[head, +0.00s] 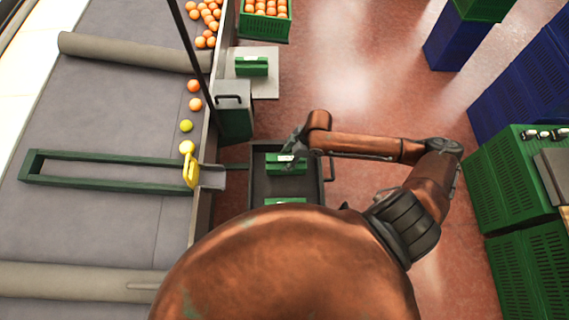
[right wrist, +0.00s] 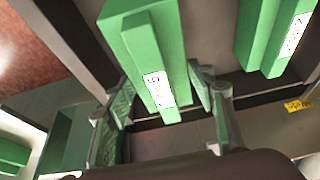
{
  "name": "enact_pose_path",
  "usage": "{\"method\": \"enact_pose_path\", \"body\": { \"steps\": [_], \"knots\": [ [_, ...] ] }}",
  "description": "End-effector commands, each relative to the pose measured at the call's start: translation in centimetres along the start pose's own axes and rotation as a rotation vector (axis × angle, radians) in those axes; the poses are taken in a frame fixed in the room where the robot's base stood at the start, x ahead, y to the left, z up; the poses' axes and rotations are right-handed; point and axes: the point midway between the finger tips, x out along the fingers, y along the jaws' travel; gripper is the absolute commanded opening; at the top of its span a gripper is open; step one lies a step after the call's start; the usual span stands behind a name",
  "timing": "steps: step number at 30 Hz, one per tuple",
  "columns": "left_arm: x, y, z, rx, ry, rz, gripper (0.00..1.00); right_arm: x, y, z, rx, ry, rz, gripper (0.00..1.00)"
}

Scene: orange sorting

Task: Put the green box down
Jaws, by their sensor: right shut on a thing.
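A green box (head: 284,169) with a white label is at the dark tray (head: 259,190) in front of me. My right gripper (head: 298,147) is shut on this box from above. In the right wrist view the held box (right wrist: 146,40) sits between the two fingers of the gripper (right wrist: 160,85). I cannot tell whether its underside touches the tray. A second green box (head: 284,201) is in the same tray, partly hidden by my body; it also shows in the right wrist view (right wrist: 268,35), apart from the held one. My left gripper is not in view.
Another green box (head: 252,66) stands on a pale platform (head: 262,88). A conveyor (head: 100,120) with oranges and a green-yellow fruit (head: 186,126) runs at left. A green crate of oranges (head: 265,25) is at the top. Green crates (head: 505,180) and blue crates (head: 505,95) stand at right.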

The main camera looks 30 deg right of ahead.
Motion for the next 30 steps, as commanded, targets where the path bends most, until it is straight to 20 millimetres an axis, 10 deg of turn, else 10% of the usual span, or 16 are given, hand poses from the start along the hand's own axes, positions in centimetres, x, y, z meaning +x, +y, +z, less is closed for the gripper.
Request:
{"method": "enact_pose_path", "body": {
  "steps": [19,20,30],
  "knots": [
    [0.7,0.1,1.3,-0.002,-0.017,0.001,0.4,3.9,-0.2,0.9,-0.001,0.001,0.001,0.17],
    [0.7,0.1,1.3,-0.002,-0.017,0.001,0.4,4.0,-0.2,0.9,0.0,0.0,0.0,0.52],
    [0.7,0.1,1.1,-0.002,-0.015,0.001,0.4,4.0,-0.2,0.9,0.0,0.0,0.0,0.68]
  ]
}}
